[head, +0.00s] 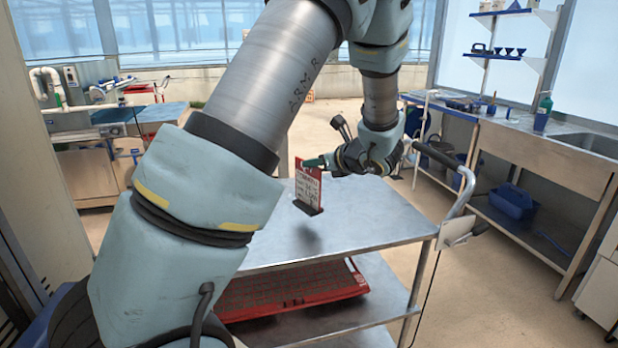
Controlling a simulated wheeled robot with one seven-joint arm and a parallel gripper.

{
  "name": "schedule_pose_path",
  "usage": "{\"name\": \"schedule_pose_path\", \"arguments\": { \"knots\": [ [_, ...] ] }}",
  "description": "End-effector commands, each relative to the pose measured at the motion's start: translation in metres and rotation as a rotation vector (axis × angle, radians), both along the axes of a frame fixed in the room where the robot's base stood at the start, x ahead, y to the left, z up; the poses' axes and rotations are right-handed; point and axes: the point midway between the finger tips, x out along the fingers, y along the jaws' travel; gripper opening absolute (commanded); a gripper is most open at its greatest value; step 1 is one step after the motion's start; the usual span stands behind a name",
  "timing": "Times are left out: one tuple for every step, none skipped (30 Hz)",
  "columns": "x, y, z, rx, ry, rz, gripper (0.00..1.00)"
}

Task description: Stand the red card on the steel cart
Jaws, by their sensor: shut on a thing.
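The red card (308,185) is upright with a white printed face and a dark base at its lower edge. It is over the top of the steel cart (365,225), with a soft shadow on the steel below and in front of it. I cannot tell for sure whether its base touches the top. My gripper (318,162) comes from the right and is shut on the card's upper part. My arm hides the left part of the cart.
A red tray (290,290) lies on the cart's lower shelf. The cart's handle (450,170) rises at its right end. A bench with a sink (590,138) stands at the right, with a blue bin (512,202) below. The cart top around the card looks clear.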

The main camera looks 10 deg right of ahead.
Motion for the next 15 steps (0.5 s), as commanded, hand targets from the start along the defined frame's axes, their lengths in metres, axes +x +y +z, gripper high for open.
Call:
{"name": "schedule_pose_path", "arguments": {
  "knots": [
    [0.0, 0.0, -0.005, 0.002, 0.001, 0.001, 0.0],
    [0.0, 0.001, -0.009, 0.003, 0.003, 0.001, 0.0],
    [0.0, 0.001, -0.015, 0.003, 0.003, 0.002, 0.0],
    [0.0, 0.001, -0.02, 0.004, 0.003, 0.001, 0.0],
    [0.0, 0.001, -0.024, 0.005, 0.004, 0.001, 0.0],
    [0.0, 0.001, -0.03, 0.004, 0.003, 0.001, 0.0],
    [0.0, 0.001, -0.034, 0.004, 0.003, 0.001, 0.0],
    [0.0, 0.001, -0.036, 0.002, 0.002, 0.001, 0.0],
    [0.0, 0.0, -0.039, 0.001, 0.002, 0.0, 0.0],
    [0.0, 0.0, -0.041, 0.001, 0.002, 0.001, 0.0],
    [0.0, 0.0, -0.042, 0.001, 0.002, 0.001, 0.0],
    [0.0, 0.0, -0.042, 0.0, 0.0, 0.0, 0.0],
    [0.0, 0.0, -0.042, -0.001, 0.0, 0.0, 0.0],
    [0.0, 0.0, -0.042, -0.001, 0.0, 0.0, 0.0],
    [0.0, 0.0, -0.042, -0.001, 0.0, 0.0, 0.0]
  ]
}}
